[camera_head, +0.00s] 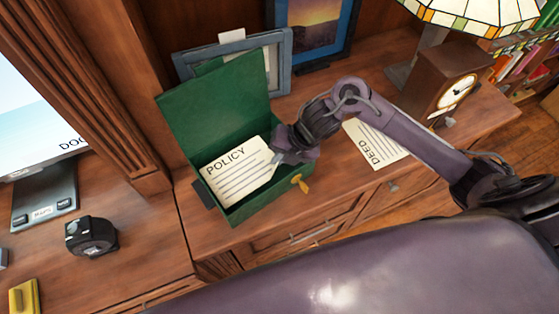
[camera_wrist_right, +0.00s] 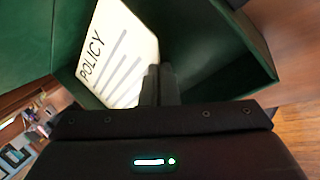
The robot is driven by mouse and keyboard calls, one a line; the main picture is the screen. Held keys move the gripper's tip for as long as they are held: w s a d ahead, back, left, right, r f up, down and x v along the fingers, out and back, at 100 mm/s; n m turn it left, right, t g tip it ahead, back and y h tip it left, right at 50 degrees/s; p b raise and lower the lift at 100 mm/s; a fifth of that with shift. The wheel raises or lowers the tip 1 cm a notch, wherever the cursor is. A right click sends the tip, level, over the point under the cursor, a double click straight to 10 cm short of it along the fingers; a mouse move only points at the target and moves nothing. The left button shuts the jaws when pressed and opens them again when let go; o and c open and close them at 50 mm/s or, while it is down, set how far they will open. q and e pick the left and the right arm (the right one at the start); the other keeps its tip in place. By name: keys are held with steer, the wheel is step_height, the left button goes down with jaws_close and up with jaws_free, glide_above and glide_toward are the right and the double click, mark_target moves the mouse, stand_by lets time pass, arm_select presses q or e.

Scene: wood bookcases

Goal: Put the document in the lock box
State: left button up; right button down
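The green lock box (camera_head: 245,208) stands on the wooden cabinet top with its lid (camera_head: 215,110) raised. A cream document marked POLICY (camera_head: 237,170) is tilted in the box opening; its lower part is hidden by the front wall. My right gripper (camera_head: 277,158) is over the right side of the box, at the document's right edge. In the right wrist view, its fingers (camera_wrist_right: 160,84) are close together at the edge of the POLICY document (camera_wrist_right: 118,55), inside the green walls. A second document marked DEED (camera_head: 372,146) lies right of the box, partly behind my right arm. My left gripper is out of view.
A gold key (camera_head: 300,183) sticks out at the box front. Picture frames (camera_head: 283,62) stand behind the box. A clock (camera_head: 455,90) and a stained-glass lamp (camera_head: 480,14) stand at the right.

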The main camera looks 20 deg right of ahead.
step_height(320, 180, down, 2)
steer(key=shift+f+b, duration=0.6)
steer(key=shift+f, duration=0.05)
steer(key=shift+s, duration=0.15)
steer(key=c, duration=1.7)
jaws_free()
steer(key=shift+s+f, duration=0.1)
